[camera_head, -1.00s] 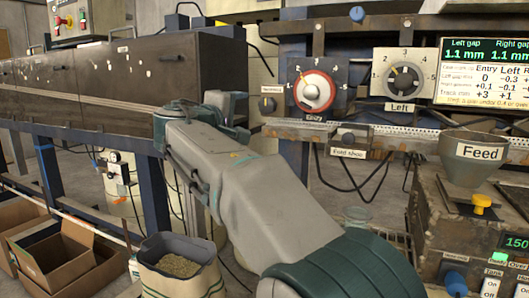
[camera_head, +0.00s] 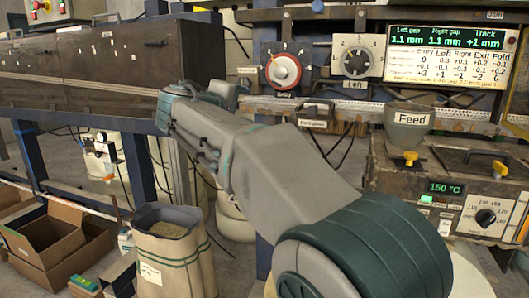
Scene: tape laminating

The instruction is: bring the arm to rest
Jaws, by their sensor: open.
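My arm reaches from the bottom right up to the left across the middle of the view. My gripper (camera_head: 222,92) is at its far end, small and partly hidden by my own wrist. It is open, and I see nothing held in it. It appears in front of the right end of the long dark machine housing (camera_head: 90,70), to the left of the Entry dial (camera_head: 283,70). I cannot tell how far it is from the housing.
The Left dial (camera_head: 356,60) and a display (camera_head: 440,52) are at the upper right. A Feed funnel (camera_head: 408,125) stands above a heater box (camera_head: 430,185) reading 150 °C. A sack of granules (camera_head: 172,262) and cardboard boxes (camera_head: 55,240) stand on the floor at lower left.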

